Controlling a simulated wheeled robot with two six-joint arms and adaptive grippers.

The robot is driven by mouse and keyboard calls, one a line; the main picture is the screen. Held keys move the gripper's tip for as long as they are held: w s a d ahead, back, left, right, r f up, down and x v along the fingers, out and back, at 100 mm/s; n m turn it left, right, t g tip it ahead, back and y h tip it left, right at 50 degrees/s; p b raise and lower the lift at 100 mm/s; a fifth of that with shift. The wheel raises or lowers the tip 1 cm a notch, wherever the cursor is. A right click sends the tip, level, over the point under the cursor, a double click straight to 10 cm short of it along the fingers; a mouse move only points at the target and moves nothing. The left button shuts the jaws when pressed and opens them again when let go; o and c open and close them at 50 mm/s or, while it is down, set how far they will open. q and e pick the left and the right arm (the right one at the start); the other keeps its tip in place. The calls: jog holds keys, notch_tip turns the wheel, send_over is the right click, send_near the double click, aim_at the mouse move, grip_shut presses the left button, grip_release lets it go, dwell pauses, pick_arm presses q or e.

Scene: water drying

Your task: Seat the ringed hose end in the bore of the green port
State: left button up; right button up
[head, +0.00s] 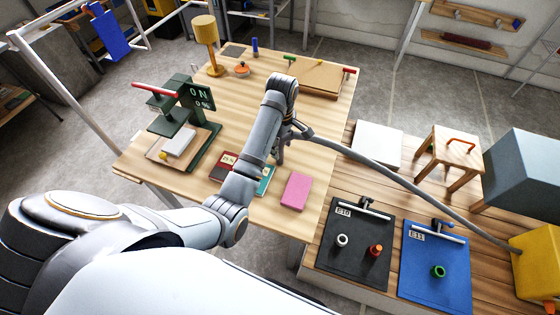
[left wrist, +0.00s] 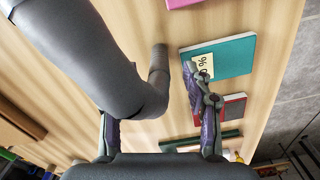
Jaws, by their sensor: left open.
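A grey hose (head: 385,175) runs from a yellow box (head: 536,262) on the right to my left gripper (head: 280,150), above the wooden table. In the left wrist view the hose (left wrist: 75,50) bends in front of my left gripper (left wrist: 155,105) and narrows to a blunt end (left wrist: 159,62) between the spread fingers. The left gripper is open, with the hose hiding part of one finger. I cannot make out a ring on the hose end. The green port (head: 438,271) stands on the blue mat (head: 420,292), far to the right of the gripper. My right gripper is not in view.
A black mat (head: 335,272) holds a white ring-shaped port (head: 342,240) and an orange-topped one (head: 376,250). A pink block (head: 296,192) and a teal book (head: 265,182) lie near the gripper. A green press-like stand (head: 180,125) and a yellow lamp (head: 205,30) stand left.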

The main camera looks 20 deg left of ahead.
pick_arm(q)
jog(key=f+b, duration=0.4)
jog(key=shift+w+a+f, duration=0.1)
jog(key=shift+a+f, duration=0.2)
jog(key=shift+f+b, duration=0.35)
jog(key=shift+r, duration=0.15)
jog(key=shift+c, duration=0.7)
grip_shut()
